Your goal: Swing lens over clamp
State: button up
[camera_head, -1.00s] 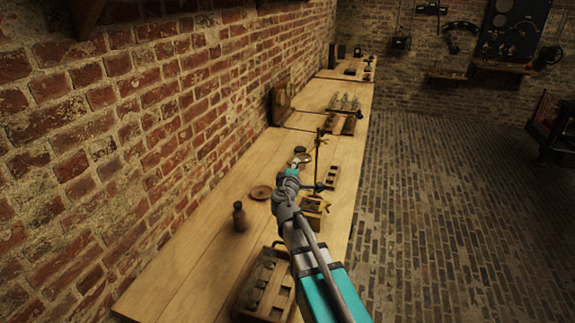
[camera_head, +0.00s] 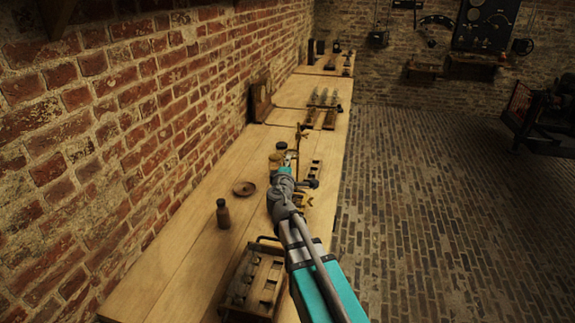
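A thin upright stand (camera_head: 299,142) with a brass fitting at its top rises from the bench just beyond my gripper. I cannot make out the lens clearly; it may be hidden by or merged with the gripper end. A small brass-coloured piece (camera_head: 306,201), probably the clamp, shows at the right edge of my arm, mostly hidden behind it. My gripper (camera_head: 288,163) reaches over the bench at the stand, close to its left side. Its fingers are too small to tell whether they are open, shut or touching the stand.
Small jars (camera_head: 276,160) stand just left of the gripper. A round dish (camera_head: 244,188) and a dark bottle (camera_head: 222,213) are nearer on the wooden bench (camera_head: 180,265). A slotted wooden rack (camera_head: 246,283) sits beside my arm.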

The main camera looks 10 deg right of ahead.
jog(key=shift+o, duration=1.1)
jog(key=v, duration=0.7)
jog(key=shift+s, duration=0.2)
